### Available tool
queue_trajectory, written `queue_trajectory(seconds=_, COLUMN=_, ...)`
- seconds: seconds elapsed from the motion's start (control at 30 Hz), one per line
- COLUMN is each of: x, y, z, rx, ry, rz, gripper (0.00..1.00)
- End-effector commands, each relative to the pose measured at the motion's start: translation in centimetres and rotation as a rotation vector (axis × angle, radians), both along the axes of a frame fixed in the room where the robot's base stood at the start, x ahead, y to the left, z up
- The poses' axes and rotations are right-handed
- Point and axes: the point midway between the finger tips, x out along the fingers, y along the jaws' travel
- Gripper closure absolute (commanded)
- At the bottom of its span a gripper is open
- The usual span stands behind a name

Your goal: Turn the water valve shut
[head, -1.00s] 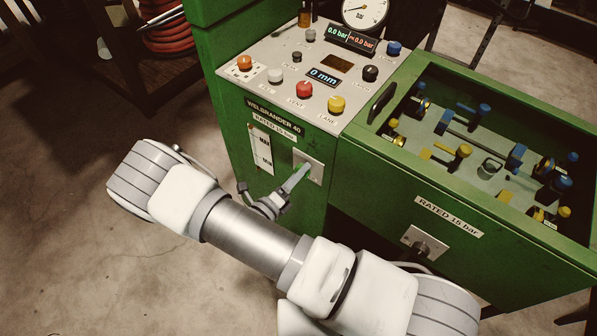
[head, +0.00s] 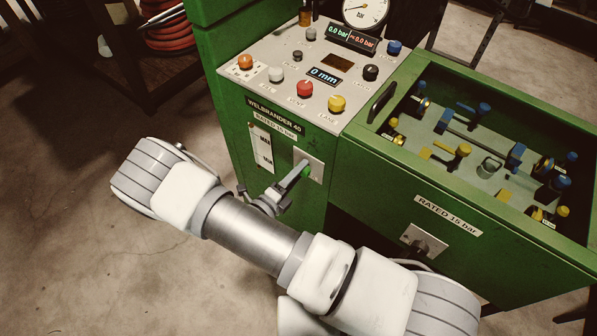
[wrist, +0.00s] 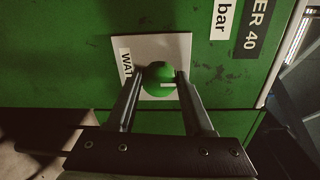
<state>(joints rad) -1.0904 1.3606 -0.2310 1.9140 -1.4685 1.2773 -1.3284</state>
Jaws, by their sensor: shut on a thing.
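The water valve's green round knob (wrist: 158,80) sits on a pale square plate (wrist: 178,45) on the front of the green machine. A label starting "WAT" shows on the plate in the wrist view. My gripper (wrist: 160,78) is shut on the knob, one finger on each side of it. A short white mark on the knob lies roughly level in the wrist view. In the head view my gripper (head: 300,172) reaches the plate (head: 317,166), and only a bit of green knob (head: 306,172) shows past the fingers.
Above the plate is a sloped panel (head: 330,105) with coloured buttons and displays reading 0.0 bar and 0 mm. To the right is an open green bin (head: 365,165) of valves and fittings, with a dark knob (head: 424,246) on its front. Concrete floor is clear at left.

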Motion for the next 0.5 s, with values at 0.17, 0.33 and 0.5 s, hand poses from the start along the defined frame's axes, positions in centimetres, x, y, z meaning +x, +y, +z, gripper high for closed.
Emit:
queue_trajectory(seconds=0.17, x=-0.06, y=0.04, z=-0.08, rx=-0.001, ry=0.003, rz=0.001, gripper=0.41)
queue_trajectory(seconds=0.33, x=-0.04, y=0.02, z=-0.05, rx=0.0, ry=0.001, rz=0.001, gripper=0.18)
queue_trajectory(seconds=0.5, x=-0.03, y=0.0, z=-0.03, rx=0.0, ry=0.001, rz=0.001, gripper=0.18)
